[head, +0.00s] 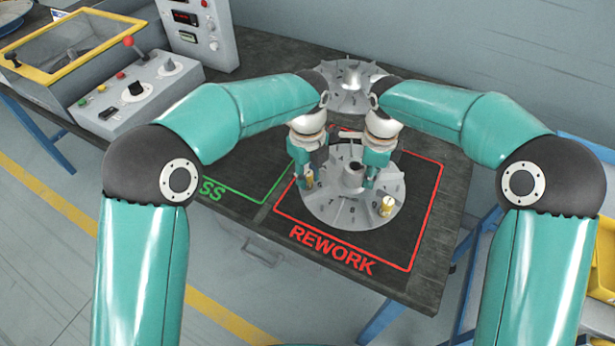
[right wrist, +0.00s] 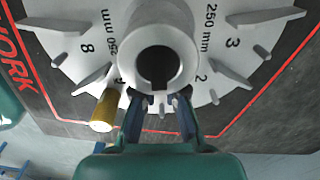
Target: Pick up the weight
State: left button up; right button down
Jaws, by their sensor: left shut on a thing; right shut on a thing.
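A grey finned impeller disc (head: 335,206) with a raised hub (head: 354,174) lies on the red-outlined REWORK area. My left gripper (head: 308,180) is shut on a small brass weight (head: 309,177) at the disc's left edge; I cannot tell whether it is lifted clear. A second brass weight (head: 387,205) stands at the disc's front right, outside both grippers. It also shows in the right wrist view (right wrist: 104,111). My right gripper (head: 371,183) is shut on the impeller beside the hub; its fingertips (right wrist: 162,100) partly hide the exact spot held.
Another impeller (head: 350,95) stands at the back of the bench, behind my wrists. A control box (head: 135,93) with knobs and a red-topped lever is at the left. The green-outlined area (head: 235,178) left of REWORK is bare where visible.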

jog(key=shift+s+f, duration=0.3)
pick_arm(q)
notch_tip(320, 180, up, 10)
dwell(0.5)
notch_tip(320, 180, up, 4)
send_over(308, 173)
jog(key=shift+r, duration=0.2)
dwell(0.5)
dwell(0.5)
pick_arm(e)
jog(key=c, duration=1.2)
grip_release()
jog(key=shift+w+r, duration=0.1)
jog(key=shift+o, duration=0.2)
jog(key=shift+w+r, duration=0.1)
jog(key=shift+r, duration=0.05)
